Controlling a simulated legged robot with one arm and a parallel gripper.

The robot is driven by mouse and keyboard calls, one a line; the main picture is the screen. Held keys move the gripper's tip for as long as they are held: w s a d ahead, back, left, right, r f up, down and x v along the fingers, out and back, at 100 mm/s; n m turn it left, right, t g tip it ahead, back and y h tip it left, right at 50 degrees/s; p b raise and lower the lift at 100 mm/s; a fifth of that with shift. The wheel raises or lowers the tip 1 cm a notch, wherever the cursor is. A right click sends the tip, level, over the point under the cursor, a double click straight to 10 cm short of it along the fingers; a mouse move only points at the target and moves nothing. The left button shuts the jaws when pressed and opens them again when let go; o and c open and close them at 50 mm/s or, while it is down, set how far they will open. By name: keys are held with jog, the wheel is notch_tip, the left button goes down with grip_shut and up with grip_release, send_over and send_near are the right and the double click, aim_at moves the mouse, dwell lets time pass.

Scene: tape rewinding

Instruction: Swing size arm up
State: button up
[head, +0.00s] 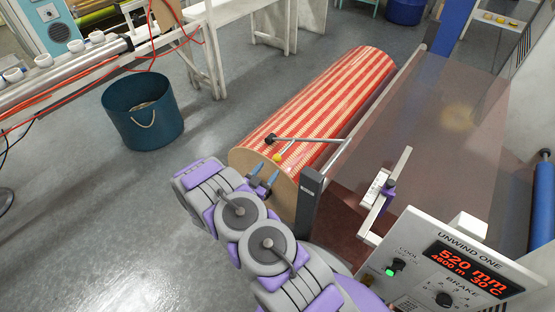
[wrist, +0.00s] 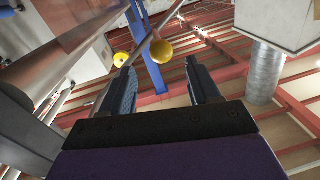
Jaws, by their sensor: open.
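The size arm (head: 310,139) is a thin metal rod lying across the top of the red-and-cream striped roll (head: 325,95), with a black end at its left. A short stem with a yellow ball knob (head: 277,158) hangs off it near the roll's front end. My gripper (head: 264,172) is open and empty just below the knob, in front of the roll's tan end face. In the wrist view the yellow ball (wrist: 161,51) shows beyond the fingertips, in line with the gap between my fingers (wrist: 162,75). I cannot tell whether anything touches.
A dark post (head: 308,200) and a translucent panel (head: 425,135) stand right of the roll. The control panel (head: 440,275), reading 520 mm, is at lower right. A blue bucket (head: 143,115) stands left; the floor between is clear.

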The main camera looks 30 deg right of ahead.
aim_at(277, 158)
jog(key=b+x, duration=0.1)
jog(key=x, duration=0.7)
jog(key=shift+w+b, duration=0.1)
jog(key=shift+b, duration=0.25)
jog(key=shift+a, duration=0.15)
jog(key=shift+c, duration=0.2)
jog(key=shift+c, duration=0.6)
grip_shut()
